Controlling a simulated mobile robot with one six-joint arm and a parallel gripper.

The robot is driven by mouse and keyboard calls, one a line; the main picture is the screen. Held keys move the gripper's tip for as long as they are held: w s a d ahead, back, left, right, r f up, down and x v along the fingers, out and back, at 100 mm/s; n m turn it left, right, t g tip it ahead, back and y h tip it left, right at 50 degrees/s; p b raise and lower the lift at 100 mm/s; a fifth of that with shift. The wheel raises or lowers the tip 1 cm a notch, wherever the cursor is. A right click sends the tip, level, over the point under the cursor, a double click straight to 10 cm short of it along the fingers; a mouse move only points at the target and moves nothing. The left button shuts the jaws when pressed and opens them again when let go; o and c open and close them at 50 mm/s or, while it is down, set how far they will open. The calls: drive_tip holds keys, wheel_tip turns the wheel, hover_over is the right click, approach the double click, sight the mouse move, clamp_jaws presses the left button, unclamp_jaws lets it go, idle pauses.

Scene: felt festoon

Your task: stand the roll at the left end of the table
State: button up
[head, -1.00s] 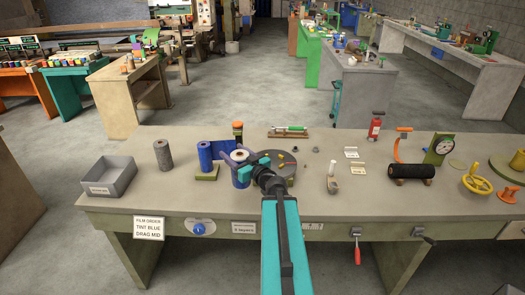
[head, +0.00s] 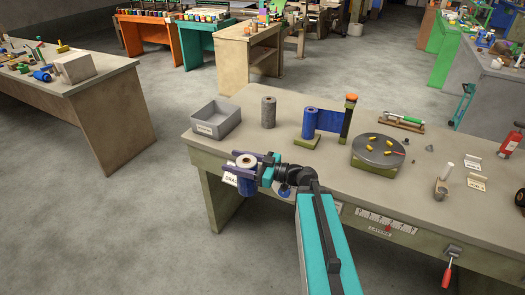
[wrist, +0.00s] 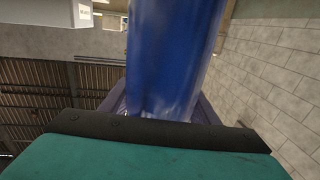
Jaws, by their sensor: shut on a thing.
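My gripper (head: 246,171) is shut on a blue roll (head: 246,184) with a pale core end facing up. The roll looks upright and is held at the table's front left edge, overlapping the front panel in the head view. Its lower end seems clear of the tabletop. In the wrist view the blue roll (wrist: 172,55) fills the middle, between the fingers. The table (head: 265,140) has bare top at its left end, behind the held roll.
A grey bin (head: 216,120) stands at the table's left end. A grey roll (head: 268,112) stands right of it. Another blue roll (head: 310,122) has film stretched to a post (head: 348,116). Another table (head: 75,85) stands left across open floor.

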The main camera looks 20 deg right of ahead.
drive_tip(key=shift+n+g+y, duration=0.7)
drive_tip(key=shift+g, duration=0.1)
drive_tip(key=a, duration=0.2)
drive_tip(key=s+a+f, duration=0.1)
drive_tip(key=a, duration=0.1)
